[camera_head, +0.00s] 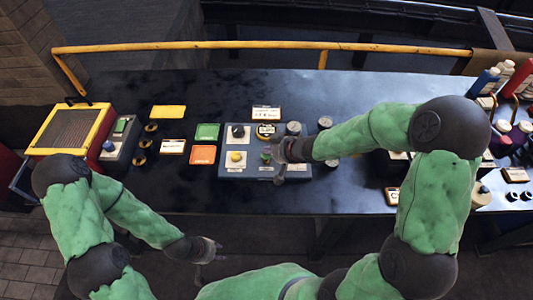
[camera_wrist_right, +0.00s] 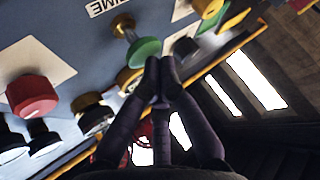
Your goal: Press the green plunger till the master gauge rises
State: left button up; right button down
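The green plunger (camera_wrist_right: 143,50) has a round green cap on a brass stem, beside a label reading PRIME (camera_wrist_right: 105,5) in the right wrist view. In the head view it sits on the grey-blue panel (camera_head: 225,169), partly hidden by my right gripper (camera_head: 279,165). In the wrist view the right gripper's (camera_wrist_right: 163,65) fingertips meet with nothing between them, right by the cap's edge; I cannot tell if they touch it. A round dial (camera_head: 266,130) is at the panel's back edge, too small to read. My left gripper (camera_head: 218,250) hangs empty before the table, its fingers apart.
A yellow button (camera_head: 236,157) and a black knob (camera_head: 238,131) are on the same panel. A red knob (camera_wrist_right: 32,95) is close in the wrist view. Green (camera_head: 208,132) and orange (camera_head: 203,155) cards lie left of the panel. Bottles (camera_head: 484,82) crowd the table's right end.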

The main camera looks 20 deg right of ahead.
jog(key=shift+s+f+b, duration=0.1)
jog(key=shift+f+b, duration=0.5)
jog(key=shift+f, duration=0.45)
dwell(0.7)
jog(key=shift+r, duration=0.15)
jog(key=shift+r+p, duration=1.65)
jog(key=shift+p, duration=0.4)
jog(key=shift+r, duration=0.1)
notch_tip(320, 180, up, 5)
jog(key=p, duration=0.5)
